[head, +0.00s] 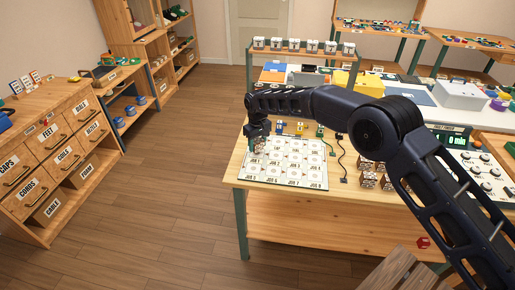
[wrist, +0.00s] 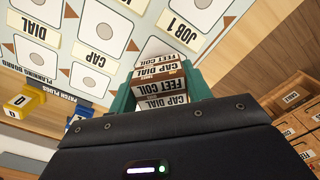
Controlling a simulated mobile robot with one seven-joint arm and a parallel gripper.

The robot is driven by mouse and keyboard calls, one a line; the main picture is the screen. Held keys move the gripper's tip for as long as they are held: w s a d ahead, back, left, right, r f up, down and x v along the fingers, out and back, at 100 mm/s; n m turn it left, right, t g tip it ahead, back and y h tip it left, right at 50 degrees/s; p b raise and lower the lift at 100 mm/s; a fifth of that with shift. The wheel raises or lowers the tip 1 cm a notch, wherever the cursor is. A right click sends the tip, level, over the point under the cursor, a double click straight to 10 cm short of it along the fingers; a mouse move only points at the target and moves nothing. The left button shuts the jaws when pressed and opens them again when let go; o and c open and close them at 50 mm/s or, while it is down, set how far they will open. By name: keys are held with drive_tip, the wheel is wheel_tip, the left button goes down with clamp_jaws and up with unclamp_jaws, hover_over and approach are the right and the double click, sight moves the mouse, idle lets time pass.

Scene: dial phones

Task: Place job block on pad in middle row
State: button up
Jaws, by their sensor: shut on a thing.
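The job block (wrist: 160,84) is held between my gripper's green fingers (wrist: 160,100) in the wrist view. Its wooden faces carry white labels reading "FEET COIL" and "CAP DIAL". In the head view my gripper (head: 258,146) is low over the upper left of the white planning board (head: 285,178). The board carries rows of pale square pads with round marks. In the wrist view a pad (wrist: 161,53) lies just beyond the block, near the "JOB 1" label (wrist: 179,22). I cannot tell whether the block touches the board.
Several labelled blocks (head: 368,180) stand on the table right of the board. Patch plugs with cords (head: 341,150) lie behind and beside it. A drawer cabinet (head: 50,150) is at the left, with open floor between.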

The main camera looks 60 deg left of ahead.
sight(258, 140)
drive_tip(key=shift+f, duration=1.15)
drive_tip(key=shift+f, duration=0.1)
drive_tip(key=o, duration=1)
wheel_tip(258, 140, up, 12)
drive_tip(key=shift+r, duration=0.1)
